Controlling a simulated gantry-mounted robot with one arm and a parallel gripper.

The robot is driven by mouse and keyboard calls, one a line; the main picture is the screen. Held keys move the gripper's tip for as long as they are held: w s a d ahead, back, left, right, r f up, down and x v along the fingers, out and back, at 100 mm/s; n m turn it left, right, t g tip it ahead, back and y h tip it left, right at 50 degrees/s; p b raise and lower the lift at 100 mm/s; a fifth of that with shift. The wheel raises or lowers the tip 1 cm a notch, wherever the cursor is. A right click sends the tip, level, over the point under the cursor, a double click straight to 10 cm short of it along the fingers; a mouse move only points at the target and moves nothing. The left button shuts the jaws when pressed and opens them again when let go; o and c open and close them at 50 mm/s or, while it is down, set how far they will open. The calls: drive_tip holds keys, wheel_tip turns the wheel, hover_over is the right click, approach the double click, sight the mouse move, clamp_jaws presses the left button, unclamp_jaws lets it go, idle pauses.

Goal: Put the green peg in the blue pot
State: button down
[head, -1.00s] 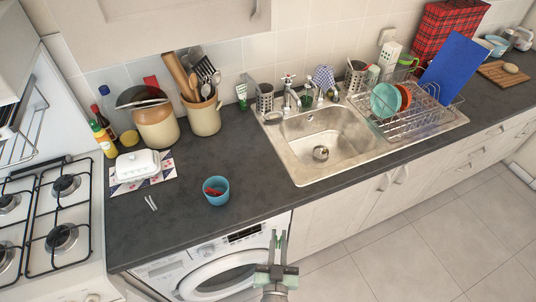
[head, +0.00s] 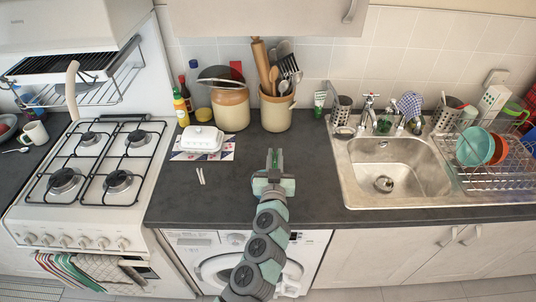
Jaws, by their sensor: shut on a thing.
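My gripper (head: 275,153) is at the end of my raised arm, in front of the counter in the head view. Its fingers are shut on a small green piece, the green peg (head: 276,161), of which only a little shows between them. The blue pot is not visible now; it appears hidden behind my gripper and wrist. Whether the peg is over the pot cannot be told.
The dark counter (head: 315,180) is clear to the right of my gripper up to the sink (head: 395,170). A white butter dish (head: 203,139) sits behind the white pegs. Crocks (head: 277,112) stand along the wall. The gas hob (head: 95,165) is at left, the washer (head: 195,240) below.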

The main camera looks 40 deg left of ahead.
drive_tip(key=shift+n+g+y, duration=0.3)
drive_tip(key=f+b, duration=0.2)
drive_tip(key=a+f+b, duration=0.1)
drive_tip(key=f+b, duration=0.2)
drive_tip(key=a+f+b, duration=0.1)
drive_tip(key=f+b, duration=0.2)
drive_tip(key=shift+s+a, duration=0.1)
drive_tip(key=shift+s, duration=0.25)
idle(0.4)
drive_tip(key=c, duration=1.3)
unclamp_jaws()
drive_tip(key=shift+r, duration=0.1)
wheel_tip(320, 180, up, 8)
drive_tip(key=p, duration=0.5)
drive_tip(key=shift+p, duration=0.4)
